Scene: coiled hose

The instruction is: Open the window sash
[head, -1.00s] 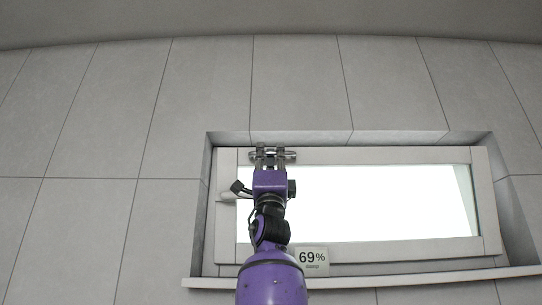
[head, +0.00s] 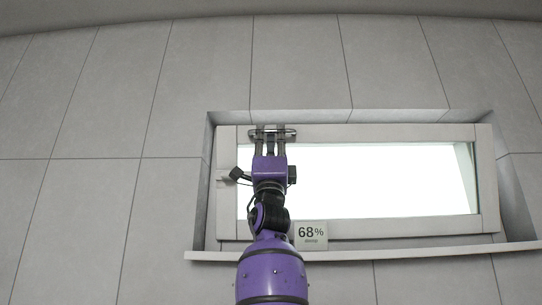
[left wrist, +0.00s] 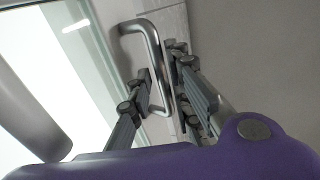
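The window sash (head: 380,133) is a pale frame around a bright white pane (head: 360,178), set in a wall recess. A metal bar handle (head: 291,133) is on its top rail, towards the left; it also shows in the left wrist view (left wrist: 155,55). My left gripper (head: 271,142) reaches up to this handle. In the left wrist view, the fingers of my left gripper (left wrist: 160,78) stand apart on either side of the handle bar. I see no firm closure on it. My right gripper is in neither view.
A small sign reading 68% (head: 311,235) sits below the pane. A pale sill (head: 400,252) juts out under the window. A small lever (head: 223,179) shows at the sash's left side. Tiled wall (head: 95,200) surrounds the recess.

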